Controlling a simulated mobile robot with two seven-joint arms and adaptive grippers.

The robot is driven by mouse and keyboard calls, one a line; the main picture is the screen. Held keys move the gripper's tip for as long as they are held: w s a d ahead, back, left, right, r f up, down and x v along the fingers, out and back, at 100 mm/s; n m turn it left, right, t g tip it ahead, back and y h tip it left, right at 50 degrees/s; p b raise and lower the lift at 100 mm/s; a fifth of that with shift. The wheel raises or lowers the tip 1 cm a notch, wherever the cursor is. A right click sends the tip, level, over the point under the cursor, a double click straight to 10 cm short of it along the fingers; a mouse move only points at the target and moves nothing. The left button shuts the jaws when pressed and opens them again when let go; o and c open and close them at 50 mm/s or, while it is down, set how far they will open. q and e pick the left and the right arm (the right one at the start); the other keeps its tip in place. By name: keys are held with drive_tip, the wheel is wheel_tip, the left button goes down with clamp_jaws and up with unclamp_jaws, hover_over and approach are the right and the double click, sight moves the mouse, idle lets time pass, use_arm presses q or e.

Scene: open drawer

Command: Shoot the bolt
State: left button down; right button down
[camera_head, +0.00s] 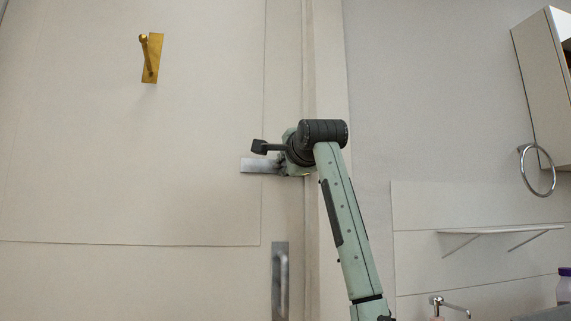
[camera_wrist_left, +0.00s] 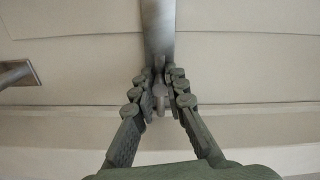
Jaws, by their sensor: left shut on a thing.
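The bolt (camera_head: 258,165) is a flat grey metal strip on the cream door, near the door's right edge. It also shows in the wrist view (camera_wrist_left: 158,30), running up from between my fingers. My left gripper (camera_head: 283,167) is at the right end of the strip, and its arm hides that end in the head view. In the wrist view my left gripper's fingers (camera_wrist_left: 158,90) are closed in on a small metal knob at the strip's end. My right gripper is in neither view.
A vertical metal pull handle (camera_head: 280,280) is below the bolt and shows at left in the wrist view (camera_wrist_left: 18,73). A brass hook (camera_head: 151,58) is high on the door. The door frame (camera_head: 325,70), towel ring (camera_head: 538,170) and shelf (camera_head: 500,231) are to the right.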

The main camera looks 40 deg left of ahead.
use_arm(q)
drive_tip(key=shift+w+d, duration=0.15)
drive_tip(key=c, duration=1.6)
unclamp_jaws()
drive_tip(key=shift+w+d, duration=0.1)
drive_tip(key=v, duration=1.2)
